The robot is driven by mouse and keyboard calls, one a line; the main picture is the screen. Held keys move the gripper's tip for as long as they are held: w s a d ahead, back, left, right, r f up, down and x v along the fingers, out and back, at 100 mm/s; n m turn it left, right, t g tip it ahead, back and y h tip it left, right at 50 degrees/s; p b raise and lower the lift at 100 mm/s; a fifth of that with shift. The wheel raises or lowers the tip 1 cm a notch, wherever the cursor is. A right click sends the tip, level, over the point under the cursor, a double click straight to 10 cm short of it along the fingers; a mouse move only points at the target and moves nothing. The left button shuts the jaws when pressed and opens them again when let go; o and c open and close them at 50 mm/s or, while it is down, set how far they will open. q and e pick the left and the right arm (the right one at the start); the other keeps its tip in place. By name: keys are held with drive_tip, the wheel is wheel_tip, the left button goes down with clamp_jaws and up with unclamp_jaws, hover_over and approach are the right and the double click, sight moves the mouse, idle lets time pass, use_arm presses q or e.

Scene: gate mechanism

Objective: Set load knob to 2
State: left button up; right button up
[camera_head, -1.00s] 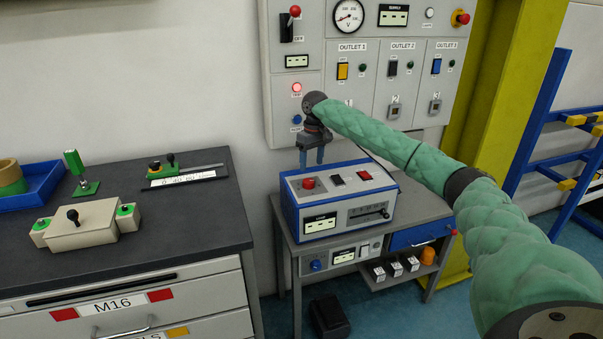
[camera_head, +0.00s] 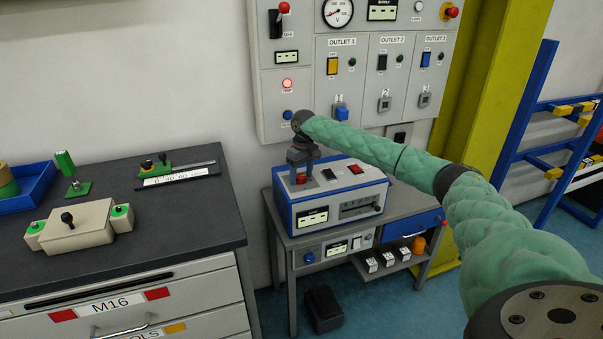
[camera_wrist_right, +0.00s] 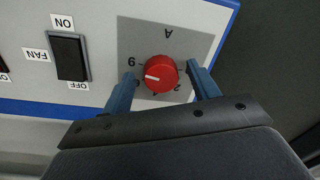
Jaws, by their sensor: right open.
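The red round knob (camera_head: 301,178) is on top of the blue-and-white bench unit (camera_head: 352,186). In the right wrist view the knob (camera_wrist_right: 161,73) has a white pointer line aimed left. Its grey dial plate shows a 2 at the lower right, another digit at the left and an A above; other marks are partly hidden. I cannot read a load label. My right gripper (camera_head: 302,168) is over the knob. In the wrist view my right gripper (camera_wrist_right: 163,87) is open, with one blue finger on each side of the knob and gaps to it. My left gripper is out of view.
Beside the knob is a black FAN rocker switch (camera_wrist_right: 69,57). The unit stands on a grey bench (camera_head: 405,222) below the wall panel (camera_head: 293,105). A dark-topped cabinet (camera_head: 190,222) is at left, and a yellow post (camera_head: 487,90) at right.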

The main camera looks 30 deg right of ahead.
drive_tip(key=shift+c, duration=0.4)
drive_tip(key=c, duration=0.9)
